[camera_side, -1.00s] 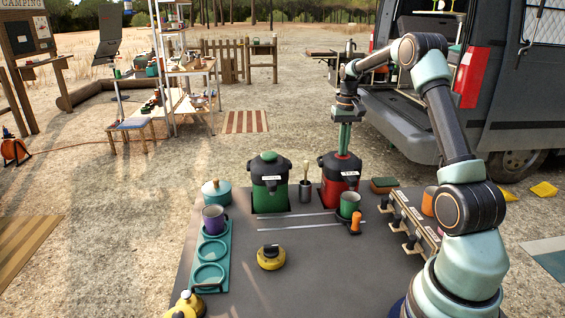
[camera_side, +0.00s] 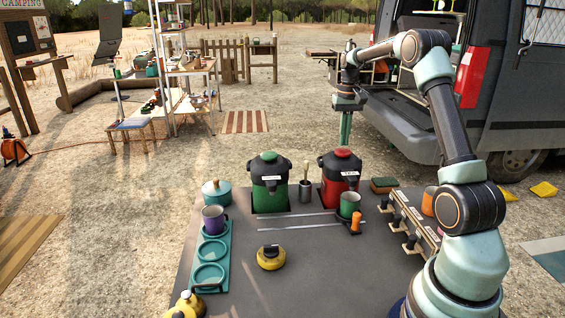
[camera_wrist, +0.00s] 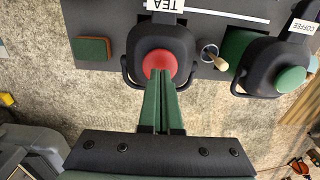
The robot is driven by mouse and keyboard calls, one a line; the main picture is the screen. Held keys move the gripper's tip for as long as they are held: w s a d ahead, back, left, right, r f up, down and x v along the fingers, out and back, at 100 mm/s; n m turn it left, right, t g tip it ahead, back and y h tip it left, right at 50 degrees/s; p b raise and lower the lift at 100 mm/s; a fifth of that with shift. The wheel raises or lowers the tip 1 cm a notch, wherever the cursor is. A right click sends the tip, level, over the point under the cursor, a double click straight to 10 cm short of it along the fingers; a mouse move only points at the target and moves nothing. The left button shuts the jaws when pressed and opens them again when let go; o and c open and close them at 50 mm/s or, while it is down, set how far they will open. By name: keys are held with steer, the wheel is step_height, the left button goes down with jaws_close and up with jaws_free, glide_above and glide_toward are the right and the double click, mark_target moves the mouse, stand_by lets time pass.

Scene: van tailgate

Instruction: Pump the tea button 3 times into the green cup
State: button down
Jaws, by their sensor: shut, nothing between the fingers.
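The red tea dispenser (camera_side: 340,178) stands at the back of the table, with a TEA label and a red button (camera_side: 342,153) on its black top. The button also shows in the wrist view (camera_wrist: 160,62). The green cup (camera_side: 350,204) stands upright in front of the tea dispenser, beside an orange-handled slider (camera_side: 355,222). My gripper (camera_side: 345,143) is shut and empty, its green fingers pointing down, above the dispenser in the side view. In the wrist view my fingertips (camera_wrist: 162,74) overlap the near part of the button; a gap in height cannot be judged there.
A green coffee dispenser (camera_side: 269,182) stands to the left, with a utensil pot (camera_side: 305,190) between the two. A purple cup (camera_side: 214,218) sits in a teal rack (camera_side: 211,262). A yellow kettle-like item (camera_side: 271,257) is at mid-table. Levers (camera_side: 402,228) line the right.

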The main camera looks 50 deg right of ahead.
mark_target(343, 150)
steer(key=shift+f, duration=0.2)
steer(key=shift+f, duration=1.5)
steer(key=shift+r, duration=1.7)
steer(key=shift+r, duration=2)
